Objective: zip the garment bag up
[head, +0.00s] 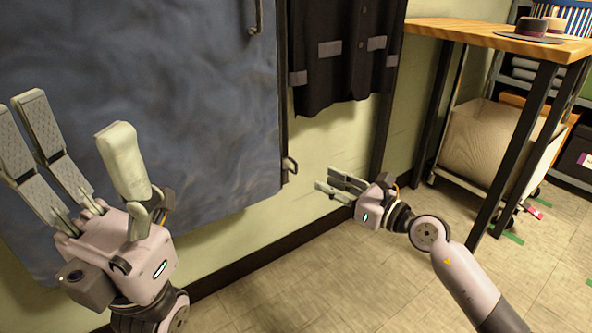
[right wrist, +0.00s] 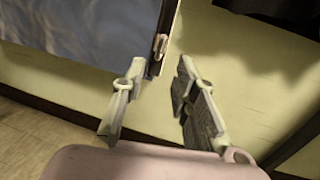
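The large blue-grey garment bag (head: 190,100) hangs against the wall in the head view. A dark strip runs along its right edge, with a small metal pull (head: 290,166) near the bottom corner. The pull also shows in the right wrist view (right wrist: 160,44), beyond the fingers and apart from them. My right gripper (head: 326,180) is open and empty, a little right of and below the pull. The same gripper spreads its fingers in the right wrist view (right wrist: 155,82). My left gripper (head: 72,115) is open and empty in front of the bag's left part.
A dark jacket (head: 345,50) hangs to the right of the bag. A wooden-topped table (head: 480,34) with black legs stands at the right, with hats (head: 530,30) on it. A curved metal handle (head: 256,18) shows at the top. The floor in front is clear.

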